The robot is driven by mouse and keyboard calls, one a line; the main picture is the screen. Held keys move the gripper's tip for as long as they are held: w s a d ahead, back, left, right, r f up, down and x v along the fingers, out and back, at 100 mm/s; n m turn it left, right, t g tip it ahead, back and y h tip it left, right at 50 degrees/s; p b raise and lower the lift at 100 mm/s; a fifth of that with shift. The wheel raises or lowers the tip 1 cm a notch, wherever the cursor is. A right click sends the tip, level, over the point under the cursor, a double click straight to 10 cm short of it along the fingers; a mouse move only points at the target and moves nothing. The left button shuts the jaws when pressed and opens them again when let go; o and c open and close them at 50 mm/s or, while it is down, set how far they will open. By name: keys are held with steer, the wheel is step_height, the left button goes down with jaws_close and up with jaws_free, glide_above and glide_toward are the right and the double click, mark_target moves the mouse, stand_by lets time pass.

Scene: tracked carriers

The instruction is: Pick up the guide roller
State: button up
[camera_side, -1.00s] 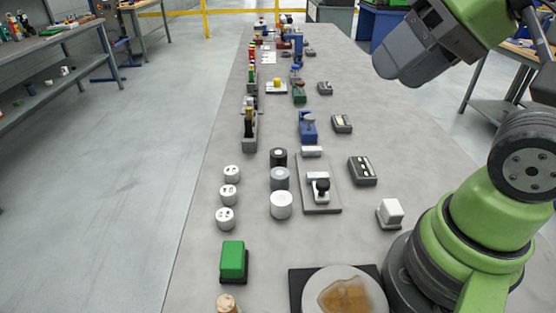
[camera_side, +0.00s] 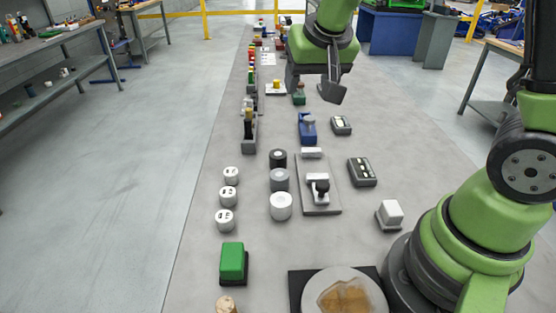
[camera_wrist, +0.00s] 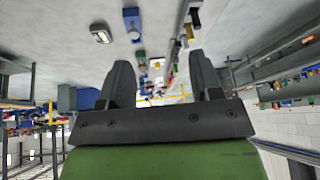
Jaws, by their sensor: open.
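I cannot tell for certain which thing is the guide roller. Candidates in the side view are a small pale roller-like piece (camera_side: 312,152) lying at the far end of a grey plate (camera_side: 330,207), and a row of short upright cylinders: black (camera_side: 278,160), grey (camera_side: 280,180) and white (camera_side: 281,207). My gripper (camera_side: 312,90) hangs above the far half of the bench, well beyond these pieces. In the wrist view my gripper (camera_wrist: 160,64) has its two fingers wide apart with nothing held between them.
Several small fixtures line the bench (camera_side: 190,265), including a blue one (camera_side: 307,128) and grey boxes (camera_side: 362,171). White round pieces (camera_side: 228,195) and a green block (camera_side: 232,260) stand left. A round dish (camera_side: 310,287) is in front. The left bench strip is clear.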

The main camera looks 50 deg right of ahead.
steer(key=g, duration=0.1)
glide_above(278, 154)
steer(key=s+a, duration=0.1)
steer(key=s, duration=0.1)
steer(key=f, duration=1.6)
steer(key=shift+s+a+f, duration=0.1)
steer(key=shift+s+f, duration=0.1)
steer(key=shift+f, duration=0.1)
steer(key=shift+w+x, duration=0.15)
steer(key=shift+x, duration=1.4)
steer(key=shift+w+x, duration=0.1)
steer(key=shift+x, duration=1.45)
steer(key=shift+r, duration=0.15)
steer(key=shift+c, duration=0.2)
steer(key=c, duration=0.8)
